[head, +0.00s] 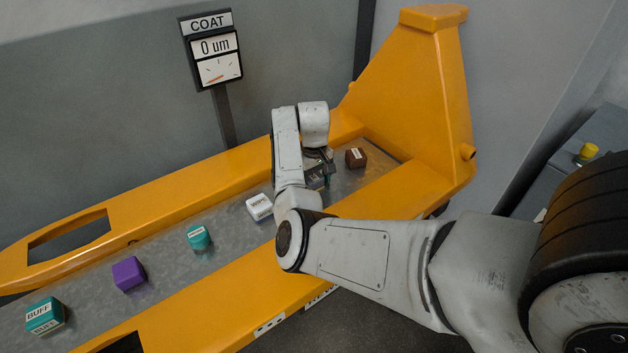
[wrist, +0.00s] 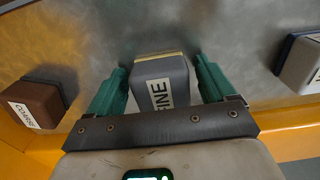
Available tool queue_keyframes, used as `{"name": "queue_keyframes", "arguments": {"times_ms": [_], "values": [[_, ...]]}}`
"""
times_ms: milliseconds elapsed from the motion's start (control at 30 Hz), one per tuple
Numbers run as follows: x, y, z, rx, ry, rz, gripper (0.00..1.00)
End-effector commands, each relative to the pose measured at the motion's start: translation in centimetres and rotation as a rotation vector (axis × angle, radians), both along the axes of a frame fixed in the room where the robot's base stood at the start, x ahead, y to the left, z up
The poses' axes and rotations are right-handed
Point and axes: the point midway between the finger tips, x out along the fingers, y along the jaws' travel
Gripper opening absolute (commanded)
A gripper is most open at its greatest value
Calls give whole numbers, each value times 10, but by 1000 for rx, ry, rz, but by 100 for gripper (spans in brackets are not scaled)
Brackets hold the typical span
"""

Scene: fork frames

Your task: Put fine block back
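The fine block (wrist: 160,88) is grey with a white FINE label and a yellowish strip along its far edge. In the wrist view it sits between the two green fingers of my gripper (wrist: 160,80). Narrow gaps show on both sides of it, so the gripper looks open around the block. Whether the block rests on the metal surface is hard to tell. In the head view my gripper (head: 320,176) is low over the metal bed, and I cannot make out the fine block clearly there.
The brown coarse block (head: 356,158) is close by, also in the wrist view (wrist: 38,103). The white wipe block (head: 259,207), teal block (head: 198,238), purple block (head: 129,274) and buff block (head: 44,315) line the metal bed. Yellow walls (head: 440,80) border it. The COAT gauge (head: 214,60) reads 0 um.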

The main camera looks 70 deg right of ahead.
Motion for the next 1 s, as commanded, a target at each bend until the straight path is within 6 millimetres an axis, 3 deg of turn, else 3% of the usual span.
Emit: {"name": "queue_keyframes", "arguments": {"times_ms": [267, 433, 800, 1000], "values": [[0, 0, 1, 0, 0, 0, 89], [1, -1, 12, -2, -2, 0, 89], [1, -1, 84, -3, -4, -1, 89], [1, -1, 113, -1, -2, 1, 89]]}}
